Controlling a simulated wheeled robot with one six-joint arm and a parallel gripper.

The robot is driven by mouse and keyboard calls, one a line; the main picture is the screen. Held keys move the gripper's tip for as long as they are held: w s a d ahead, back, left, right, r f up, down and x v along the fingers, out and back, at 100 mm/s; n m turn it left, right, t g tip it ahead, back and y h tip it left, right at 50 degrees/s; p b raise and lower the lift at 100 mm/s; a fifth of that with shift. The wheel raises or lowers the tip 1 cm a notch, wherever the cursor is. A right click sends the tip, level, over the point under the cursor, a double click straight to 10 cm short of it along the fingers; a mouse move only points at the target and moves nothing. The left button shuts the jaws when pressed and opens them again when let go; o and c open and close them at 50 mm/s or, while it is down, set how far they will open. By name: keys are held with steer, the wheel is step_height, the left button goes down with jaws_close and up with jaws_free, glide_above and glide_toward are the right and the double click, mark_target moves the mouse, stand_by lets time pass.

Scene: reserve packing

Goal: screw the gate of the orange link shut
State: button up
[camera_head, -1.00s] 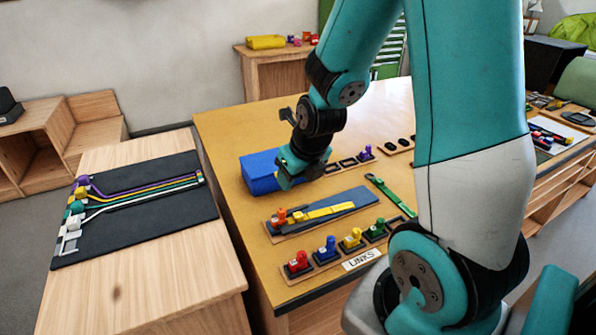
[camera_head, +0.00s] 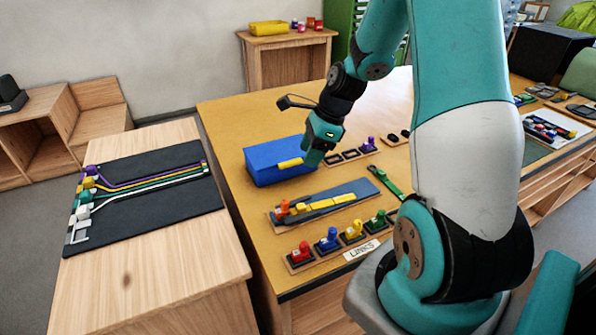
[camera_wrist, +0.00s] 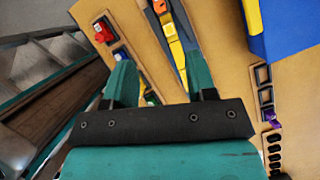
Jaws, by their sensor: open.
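The orange link (camera_head: 284,207) stands at the left end of a blue-grey board (camera_head: 358,190), beside a yellow strap (camera_head: 325,204). It also shows at the top edge of the wrist view (camera_wrist: 160,8). Its gate is too small to make out. My gripper (camera_head: 314,158) is above the table by the right end of the blue box, up and to the right of the orange link and apart from it. In the wrist view its two teal fingers (camera_wrist: 160,78) are spread with nothing held between them.
A blue box (camera_head: 270,168) with a yellow patch stands behind the board. Red (camera_head: 300,253), blue (camera_head: 327,240), yellow and green links stand in a row in front, by a LINKS label (camera_head: 361,250). A green strap (camera_head: 385,182) lies to the right. A side table holds a black mat (camera_head: 150,205).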

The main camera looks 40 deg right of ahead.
mark_target(285, 202)
steer(key=p+x, duration=0.3)
steer(key=x, duration=1.3)
steer(key=shift+f, duration=0.3)
jaws_close()
steer(key=m+h+p, duration=0.1)
steer(key=m, duration=0.2)
steer(key=shift+a+t, duration=0.15)
steer(key=shift+t, duration=0.25)
steer(key=m+t+h, duration=0.1)
steer(key=m, duration=0.3)
jaws_free()
